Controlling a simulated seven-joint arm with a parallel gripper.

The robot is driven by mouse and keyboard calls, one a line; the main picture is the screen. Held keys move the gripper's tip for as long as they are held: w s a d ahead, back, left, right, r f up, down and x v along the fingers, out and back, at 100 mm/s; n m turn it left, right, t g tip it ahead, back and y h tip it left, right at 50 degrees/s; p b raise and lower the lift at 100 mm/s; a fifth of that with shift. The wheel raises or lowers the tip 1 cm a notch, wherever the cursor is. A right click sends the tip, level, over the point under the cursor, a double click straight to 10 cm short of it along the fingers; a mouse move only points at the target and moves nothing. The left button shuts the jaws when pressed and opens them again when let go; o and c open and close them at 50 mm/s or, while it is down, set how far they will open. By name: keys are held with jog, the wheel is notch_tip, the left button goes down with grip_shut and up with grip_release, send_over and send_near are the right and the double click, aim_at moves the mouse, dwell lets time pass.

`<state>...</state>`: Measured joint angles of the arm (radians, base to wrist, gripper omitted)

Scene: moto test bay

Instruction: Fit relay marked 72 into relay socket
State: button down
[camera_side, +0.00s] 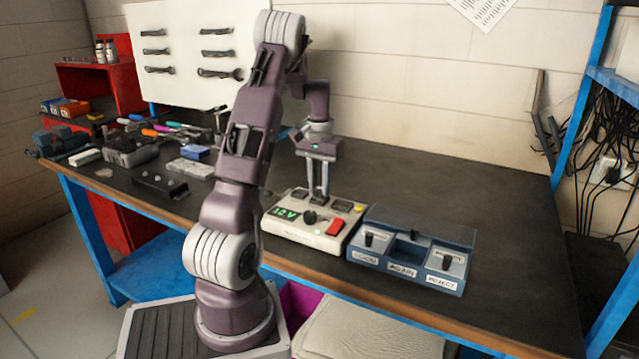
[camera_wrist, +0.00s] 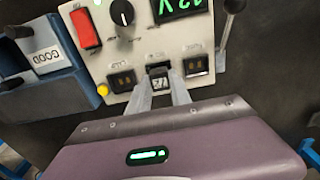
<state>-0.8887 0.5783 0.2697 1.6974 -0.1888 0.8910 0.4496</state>
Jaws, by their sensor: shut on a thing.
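The tester (camera_side: 283,228) is a cream box with a green 12V display, a black knob and a red switch; it also shows in the wrist view (camera_wrist: 150,45). My gripper (camera_side: 319,197) points down over its far part. The relay is at the middle position of the tester's row, between two dark windows. The socket is hidden under it, and I cannot tell whether the relay is seated.
A blue tray (camera_side: 388,268) marked GOOD, AGAIN and REJECT stands right of the tester, with dark T-shaped pieces in it. Its GOOD part (camera_wrist: 48,58) shows in the wrist view. Tools and boxes crowd the bench's left. The right of the bench (camera_side: 510,230) is clear.

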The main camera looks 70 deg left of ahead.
dwell(0.4)
jog(key=c, duration=1.1)
grip_release()
jog(key=shift+r, duration=3.5)
